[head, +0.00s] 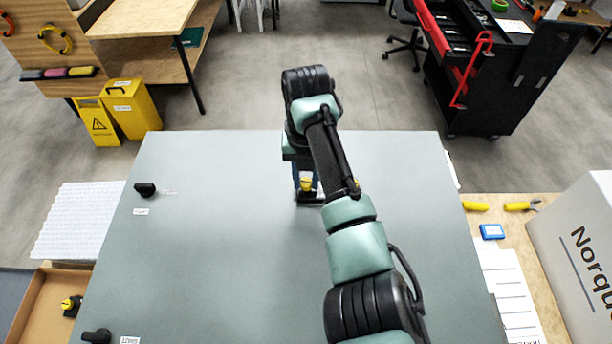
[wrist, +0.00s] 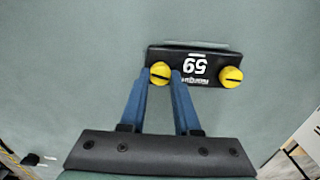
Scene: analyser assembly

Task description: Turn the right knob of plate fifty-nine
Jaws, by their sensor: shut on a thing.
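Plate fifty-nine (wrist: 206,69) is a black plate with an upside-down white "59" in the wrist view. It has two yellow slotted knobs: one at the picture's left (wrist: 160,74) and one at the picture's right (wrist: 231,76). My gripper (wrist: 161,78) has its blue fingers shut on the picture-left knob, one on each side. With the number read upright, that is the plate's right knob. The other knob is free. In the head view, my gripper (head: 306,180) reaches down at the black plate (head: 310,198), and my arm hides part of it.
The plate is on a large grey-green panel (head: 220,240), mostly bare. Two black knobs, one upper left (head: 145,189) and one lower left (head: 96,336), are on it. A cardboard box (head: 35,310) lies left. A Norquest-like lettered white box (head: 580,250) stands right.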

